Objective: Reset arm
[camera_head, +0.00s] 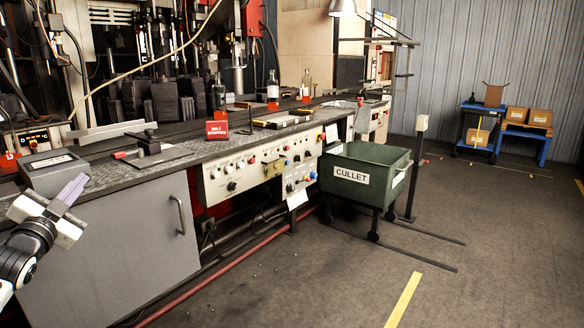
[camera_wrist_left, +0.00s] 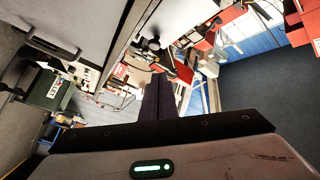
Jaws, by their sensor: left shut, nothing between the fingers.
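My left gripper (camera_head: 72,190) is at the left edge of the head view, in front of the workbench (camera_head: 110,175). Its fingers are together, point up and to the right, and hold nothing. In the left wrist view the dark fingers (camera_wrist_left: 158,100) show shut above the gripper body, with the room tilted behind them. A grey box with a label (camera_head: 55,172) sits on the bench end just behind the gripper; whether they touch I cannot tell. My right gripper is in neither view.
A grey cabinet door (camera_head: 120,250) with a handle is below the bench. A green cullet cart (camera_head: 362,175) stands on the floor right of the control panel (camera_head: 262,170). A red sign (camera_head: 217,130) and bottles stand on the bench. The floor at right is mostly clear.

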